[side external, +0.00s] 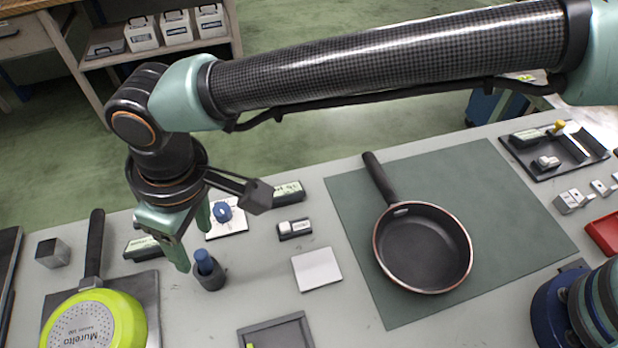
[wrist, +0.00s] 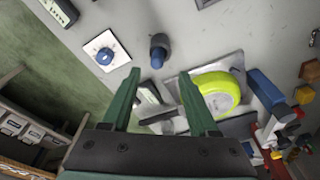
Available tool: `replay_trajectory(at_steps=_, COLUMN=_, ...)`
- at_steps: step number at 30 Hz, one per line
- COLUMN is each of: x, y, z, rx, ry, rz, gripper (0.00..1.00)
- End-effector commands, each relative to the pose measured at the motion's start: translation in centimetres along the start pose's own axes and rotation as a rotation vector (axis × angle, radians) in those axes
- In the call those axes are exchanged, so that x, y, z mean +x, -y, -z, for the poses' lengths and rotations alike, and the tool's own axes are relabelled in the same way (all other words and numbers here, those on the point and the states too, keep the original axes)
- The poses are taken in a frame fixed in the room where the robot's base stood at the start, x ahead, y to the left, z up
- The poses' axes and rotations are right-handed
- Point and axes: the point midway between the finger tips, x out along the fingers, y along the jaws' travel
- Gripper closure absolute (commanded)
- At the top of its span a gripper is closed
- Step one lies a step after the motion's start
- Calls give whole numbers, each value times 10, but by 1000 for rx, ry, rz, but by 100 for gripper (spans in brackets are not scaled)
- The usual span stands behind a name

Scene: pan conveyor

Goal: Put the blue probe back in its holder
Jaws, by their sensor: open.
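The blue probe (side external: 204,261) stands upright in a dark round holder (side external: 211,279) on the grey bench, with its blue top showing above the rim. In the wrist view the blue probe (wrist: 158,57) shows beyond and between my fingertips, inside the dark holder (wrist: 159,40). My gripper (side external: 193,248) is open with nothing between its green fingers. It is close beside the probe, to its upper left in the side view. In the wrist view my gripper (wrist: 158,78) has its fingers spread apart. I cannot tell whether a finger touches the probe.
A white tile with a blue knob (side external: 222,212) lies behind the holder. A blank white tile (side external: 317,269) and a small dark block (side external: 294,229) lie to the right. A green upturned pan (side external: 95,322) is at left; a dark pan (side external: 422,249) rests on a green mat (side external: 490,190).

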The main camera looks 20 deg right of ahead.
Motion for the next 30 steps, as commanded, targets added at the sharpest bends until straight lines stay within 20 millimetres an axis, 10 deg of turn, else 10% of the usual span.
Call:
replay_trajectory(at_steps=9, x=-49, y=0, z=0, rx=0, ry=-1, rz=0, gripper=40)
replay_trajectory(at_steps=24, x=-57, y=-2, z=0, rx=3, ry=0, rz=-1, gripper=40)
replay_trajectory(at_steps=30, x=-87, y=-54, z=-8, rx=85, ry=-32, rz=-13, gripper=40)
